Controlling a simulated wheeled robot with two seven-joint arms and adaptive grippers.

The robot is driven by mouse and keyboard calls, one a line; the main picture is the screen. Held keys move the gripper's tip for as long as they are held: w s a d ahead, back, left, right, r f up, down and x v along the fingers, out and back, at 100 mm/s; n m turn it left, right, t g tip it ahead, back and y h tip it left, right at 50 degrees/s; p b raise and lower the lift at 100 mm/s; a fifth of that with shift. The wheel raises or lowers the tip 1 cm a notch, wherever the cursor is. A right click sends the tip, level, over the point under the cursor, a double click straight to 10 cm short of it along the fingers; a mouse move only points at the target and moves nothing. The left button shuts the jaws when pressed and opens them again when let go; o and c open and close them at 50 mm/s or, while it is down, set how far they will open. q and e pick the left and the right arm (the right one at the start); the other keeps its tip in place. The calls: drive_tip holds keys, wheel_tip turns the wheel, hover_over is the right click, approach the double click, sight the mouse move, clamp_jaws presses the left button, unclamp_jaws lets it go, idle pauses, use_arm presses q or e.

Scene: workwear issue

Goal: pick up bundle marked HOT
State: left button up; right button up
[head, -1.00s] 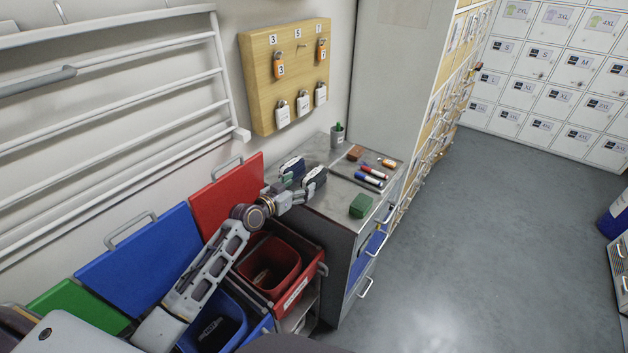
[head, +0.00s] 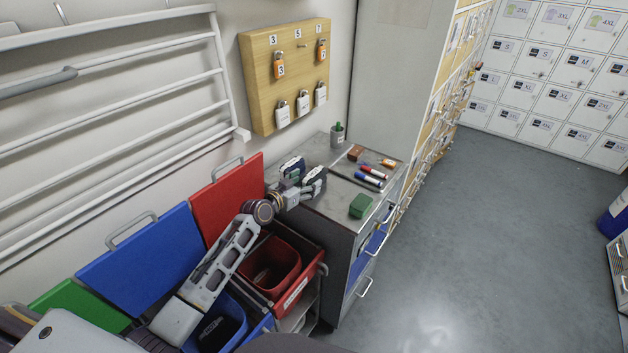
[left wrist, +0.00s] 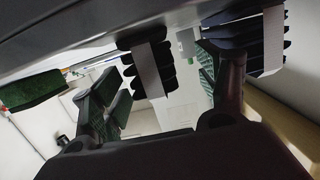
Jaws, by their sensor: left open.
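Two dark bundles with white bands stand on the grey cabinet top, a left one (head: 292,166) and a right one (head: 315,175). Their lettering is too small to read, so I cannot tell which is marked HOT. My left gripper (head: 299,185) is open at the bundles and partly hides them. In the left wrist view, which looks upside down, one banded bundle (left wrist: 148,66) shows between the spread fingers, with no clear contact. The other bundle (left wrist: 266,42) is beyond the right-hand finger. My right gripper is out of view.
On the cabinet top (head: 325,206) are a green block (head: 360,206), several markers (head: 370,180) and a cactus pot (head: 338,136). A padlock board (head: 262,92) hangs behind. Open red (head: 272,262) and blue bins stand below my arm.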

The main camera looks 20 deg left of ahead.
sight(319, 172)
use_arm(q)
drive_tip(key=shift+d+p+x, duration=0.25)
drive_tip(key=shift+p+x, duration=0.05)
drive_tip(key=shift+x, duration=1.85)
drive_tip(key=c, duration=1.2)
